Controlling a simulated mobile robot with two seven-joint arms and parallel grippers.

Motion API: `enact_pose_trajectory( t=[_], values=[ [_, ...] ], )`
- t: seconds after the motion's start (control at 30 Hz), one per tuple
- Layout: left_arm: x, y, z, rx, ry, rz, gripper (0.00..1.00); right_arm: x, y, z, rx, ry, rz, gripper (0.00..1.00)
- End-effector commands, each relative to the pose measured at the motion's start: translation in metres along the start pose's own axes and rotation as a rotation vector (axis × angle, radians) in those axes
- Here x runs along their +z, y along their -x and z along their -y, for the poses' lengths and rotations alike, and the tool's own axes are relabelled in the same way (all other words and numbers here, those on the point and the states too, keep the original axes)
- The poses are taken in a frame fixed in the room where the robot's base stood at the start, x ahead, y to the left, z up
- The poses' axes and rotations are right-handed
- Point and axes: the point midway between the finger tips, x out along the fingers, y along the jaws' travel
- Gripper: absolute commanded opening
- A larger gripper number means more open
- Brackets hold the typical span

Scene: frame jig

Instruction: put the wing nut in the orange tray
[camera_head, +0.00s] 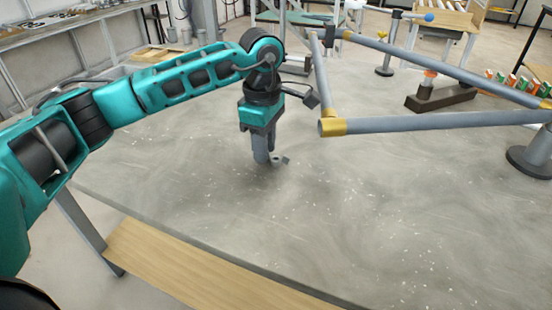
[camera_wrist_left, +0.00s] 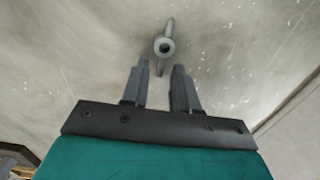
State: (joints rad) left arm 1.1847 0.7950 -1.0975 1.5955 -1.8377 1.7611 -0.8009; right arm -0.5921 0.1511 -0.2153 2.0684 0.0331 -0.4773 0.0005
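I see no orange tray in either view. My right gripper is out of view.
A grey tube frame with brass-coloured corners (camera_head: 333,127) stands raised at the right of the grey table (camera_head: 330,230). A round black stand (camera_head: 530,162) and a dark block with an orange top (camera_head: 440,95) are near it. The front of the table is clear.

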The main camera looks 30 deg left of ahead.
Motion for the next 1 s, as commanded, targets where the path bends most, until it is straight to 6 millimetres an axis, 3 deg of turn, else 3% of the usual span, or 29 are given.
enact_pose_trajectory(
  t=[0.3,0.77,1.0],
  values=[
    [0.000,0.000,0.000,0.000,0.000,0.000,0.00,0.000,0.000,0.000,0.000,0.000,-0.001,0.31],
    [0.000,0.001,0.000,0.001,0.000,0.000,0.00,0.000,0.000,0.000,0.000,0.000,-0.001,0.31],
    [0.000,0.017,-0.001,0.003,0.000,0.000,0.00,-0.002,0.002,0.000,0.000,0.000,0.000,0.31]
  ],
)
